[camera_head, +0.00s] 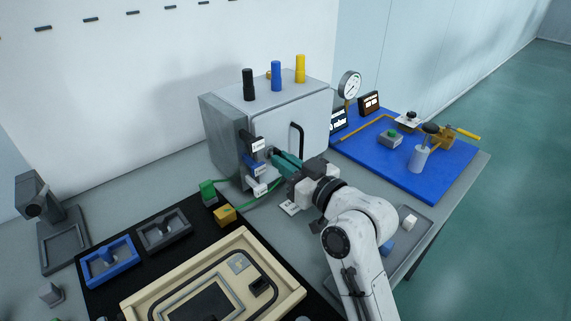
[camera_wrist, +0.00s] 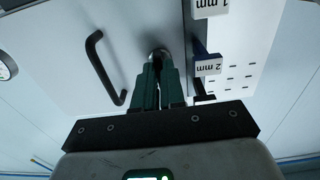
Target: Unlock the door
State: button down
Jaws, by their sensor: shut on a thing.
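The grey cabinet (camera_head: 226,130) stands at the back of the table, its pale door (camera_head: 272,125) facing me and looking closed. The door has a dark bar handle (camera_head: 297,138), which also shows in the wrist view (camera_wrist: 97,68). My gripper (camera_head: 277,157) is at the door's lower left part, left of the handle. In the wrist view its green fingers (camera_wrist: 160,62) are close together on a small round lock fitting (camera_wrist: 159,51) on the door. The fingers hide most of it, so I cannot tell whether it is a key or a knob, or how it is turned.
Tags marked 1 mm (camera_wrist: 210,7) and 2 mm (camera_wrist: 207,67) are beside the door edge, close to my fingers. Black, blue (camera_head: 276,76) and yellow pieces stand on the cabinet. A blue board (camera_head: 440,165) with a gauge is right; a beige panel (camera_head: 140,305) is in front.

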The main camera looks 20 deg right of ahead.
jog(key=shift+f, duration=0.1)
jog(key=c, duration=1.2)
grip_release()
jog(key=v, duration=1)
jog(key=shift+s+d+b, duration=0.15)
jog(key=shift+s+b, duration=0.15)
jog(key=shift+s, duration=0.1)
jog(key=shift+s, duration=0.1)
